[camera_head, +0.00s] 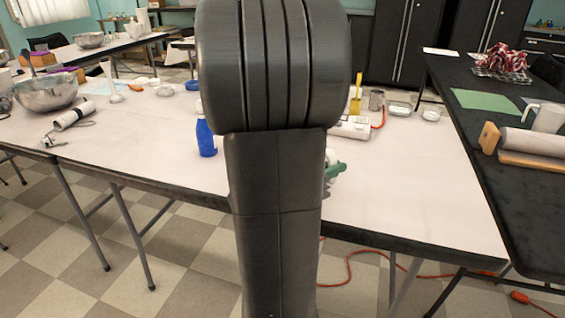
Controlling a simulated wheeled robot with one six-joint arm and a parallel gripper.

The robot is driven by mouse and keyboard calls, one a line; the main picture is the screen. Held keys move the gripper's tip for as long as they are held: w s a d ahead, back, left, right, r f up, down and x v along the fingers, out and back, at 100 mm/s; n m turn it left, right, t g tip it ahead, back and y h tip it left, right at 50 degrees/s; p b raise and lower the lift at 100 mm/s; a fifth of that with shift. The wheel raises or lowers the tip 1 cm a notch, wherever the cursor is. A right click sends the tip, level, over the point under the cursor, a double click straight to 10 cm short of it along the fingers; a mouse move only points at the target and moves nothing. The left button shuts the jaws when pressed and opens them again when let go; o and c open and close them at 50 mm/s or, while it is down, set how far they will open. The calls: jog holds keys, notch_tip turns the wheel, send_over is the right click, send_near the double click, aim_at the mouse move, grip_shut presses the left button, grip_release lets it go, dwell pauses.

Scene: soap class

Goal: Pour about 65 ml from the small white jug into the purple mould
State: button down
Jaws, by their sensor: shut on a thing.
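My own dark arm stands upright across the middle of the view and hides the centre of the white table (150,140). My gripper is hidden behind it. A small green and white shape (333,168) shows at the arm's right edge; I cannot tell what it is. A white jug-like vessel (546,118) with a handle stands on the black table at the right; I cannot tell whether it is the task's jug. A small purple thing (68,70) shows behind the metal bowl at the far left; I cannot tell whether it is the mould.
A blue bottle (205,138) stands left of my arm. A metal bowl (45,93) is at the left. A white device (352,127), a metal cup (376,100) and small dishes (399,108) are at the back right. The table's front right is clear. An orange cable (380,256) lies on the floor.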

jog(key=shift+s+d+f+m+b, duration=0.15)
jog(key=shift+s+f+m+b, duration=0.1)
jog(key=shift+f+m+b, duration=0.4)
jog(key=shift+s+d+f+m+b, duration=0.15)
jog(key=shift+s+f+m+b, duration=0.15)
jog(key=shift+b, duration=0.65)
jog(key=shift+w, duration=0.1)
